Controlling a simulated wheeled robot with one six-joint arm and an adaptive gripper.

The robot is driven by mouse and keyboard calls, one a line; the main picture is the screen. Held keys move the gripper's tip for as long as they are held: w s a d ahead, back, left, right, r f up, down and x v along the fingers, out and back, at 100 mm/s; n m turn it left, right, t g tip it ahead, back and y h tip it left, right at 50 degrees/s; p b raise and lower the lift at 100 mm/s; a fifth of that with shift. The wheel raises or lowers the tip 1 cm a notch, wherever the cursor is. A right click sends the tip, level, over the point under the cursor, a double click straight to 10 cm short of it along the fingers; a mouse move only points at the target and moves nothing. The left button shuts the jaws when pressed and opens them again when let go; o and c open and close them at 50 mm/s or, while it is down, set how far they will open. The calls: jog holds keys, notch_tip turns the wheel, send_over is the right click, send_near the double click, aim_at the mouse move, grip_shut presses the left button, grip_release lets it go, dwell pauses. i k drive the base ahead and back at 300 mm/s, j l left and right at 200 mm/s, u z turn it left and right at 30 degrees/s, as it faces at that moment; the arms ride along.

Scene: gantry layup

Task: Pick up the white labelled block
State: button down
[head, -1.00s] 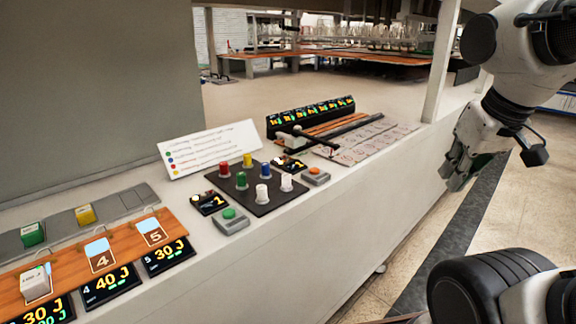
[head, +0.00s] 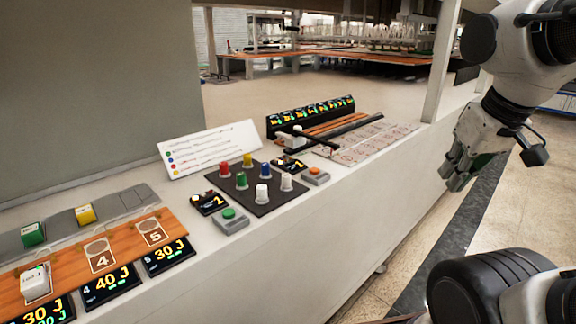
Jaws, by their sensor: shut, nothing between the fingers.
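The white labelled block (head: 36,284) sits at the lower left of the head view, on the orange-brown wooden strip (head: 128,243), left of the slot marked 4. Small dark writing shows on its top, too small to read fully. My gripper (head: 455,180) hangs at the right, in front of the counter's side and well away from the block. Its fingers are shut and hold nothing.
A green block (head: 33,234) and a yellow block (head: 85,214) sit on a grey strip behind. A dark pad (head: 250,190) bears several coloured knobs. A white sign (head: 210,148) leans behind it. Slots 4 and 5 are empty.

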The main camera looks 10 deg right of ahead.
aim_at(35, 283)
jog(key=u, duration=1.8)
jog(key=i, duration=0.2)
